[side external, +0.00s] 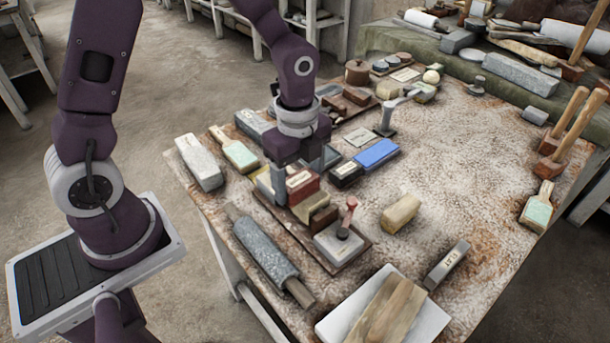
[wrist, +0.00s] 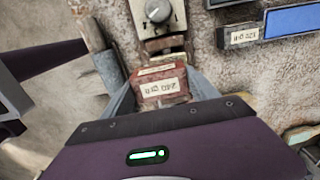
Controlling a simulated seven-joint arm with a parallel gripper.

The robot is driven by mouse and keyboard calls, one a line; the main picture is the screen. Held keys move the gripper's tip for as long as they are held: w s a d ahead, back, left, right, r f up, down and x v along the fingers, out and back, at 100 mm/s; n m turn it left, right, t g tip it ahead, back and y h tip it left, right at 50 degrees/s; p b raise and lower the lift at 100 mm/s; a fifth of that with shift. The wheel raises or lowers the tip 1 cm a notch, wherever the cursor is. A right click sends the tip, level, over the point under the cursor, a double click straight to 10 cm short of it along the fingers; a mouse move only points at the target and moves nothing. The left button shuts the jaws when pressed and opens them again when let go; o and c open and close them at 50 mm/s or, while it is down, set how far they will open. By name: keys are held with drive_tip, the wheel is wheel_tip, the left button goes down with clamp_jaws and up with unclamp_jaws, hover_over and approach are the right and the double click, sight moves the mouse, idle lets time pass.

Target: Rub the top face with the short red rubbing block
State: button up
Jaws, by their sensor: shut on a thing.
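The short red rubbing block (side external: 302,186) has a pale label on it. It sits among other blocks in a row on a dark wooden board (side external: 362,243). My gripper (side external: 300,178) points down over the board, with its fingers shut on the red block's sides. In the wrist view the red block (wrist: 164,90) lies between the fingertips, its label reading 240 grit upside down. I cannot tell whether the block still touches the board. Which piece bears the top face is not clear from the frames.
A blue block (side external: 377,154), a tan block (side external: 400,213) and a grey stone roller (side external: 264,249) lie around the board. Mallets (side external: 570,130) stand at the right. The table's right middle is clear.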

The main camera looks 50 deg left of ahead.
drive_tip(key=shift+s, duration=0.75)
drive_tip(key=shift+w, duration=2.2)
drive_tip(key=shift+s+r, duration=0.1)
drive_tip(key=shift+s+r, duration=0.35)
drive_tip(key=shift+s, duration=0.2)
drive_tip(key=shift+s+r, duration=0.3)
drive_tip(key=shift+s, duration=0.2)
drive_tip(key=shift+d+f, duration=0.2)
drive_tip(key=shift+d, duration=0.95)
